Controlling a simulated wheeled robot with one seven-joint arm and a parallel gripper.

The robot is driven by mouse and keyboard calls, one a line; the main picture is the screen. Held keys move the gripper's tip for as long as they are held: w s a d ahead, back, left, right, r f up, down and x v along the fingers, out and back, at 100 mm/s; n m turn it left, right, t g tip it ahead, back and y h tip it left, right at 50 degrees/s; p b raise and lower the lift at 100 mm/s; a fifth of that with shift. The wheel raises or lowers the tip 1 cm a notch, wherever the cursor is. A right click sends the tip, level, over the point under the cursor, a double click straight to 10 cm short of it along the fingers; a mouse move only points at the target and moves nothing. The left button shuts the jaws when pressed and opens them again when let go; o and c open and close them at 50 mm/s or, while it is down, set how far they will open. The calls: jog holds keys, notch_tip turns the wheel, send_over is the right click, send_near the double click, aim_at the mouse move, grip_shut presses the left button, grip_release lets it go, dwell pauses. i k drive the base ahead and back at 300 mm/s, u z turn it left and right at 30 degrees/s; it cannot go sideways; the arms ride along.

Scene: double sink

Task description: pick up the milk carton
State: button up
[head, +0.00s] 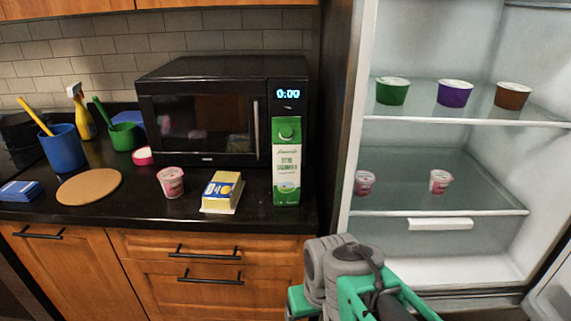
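The milk carton (287,163) is tall, green and white, and stands upright on the black counter (240,212) near its right end. It is in front of the right side of the black microwave. My arm shows at the bottom right of the head view, in grey and green, below and to the right of the carton and apart from it. The fingertips of my gripper cannot be made out, so its opening does not show.
A butter pack (222,191) and a pink yogurt cup (171,182) stand left of the carton. The microwave (200,112) is behind. The open fridge (440,220) on the right holds several cups on glass shelves. A round board (89,187) lies farther left.

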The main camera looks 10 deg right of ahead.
aim_at(287, 131)
jog(key=u, duration=0.85)
jog(key=k, duration=0.4)
jog(key=u, duration=1.35)
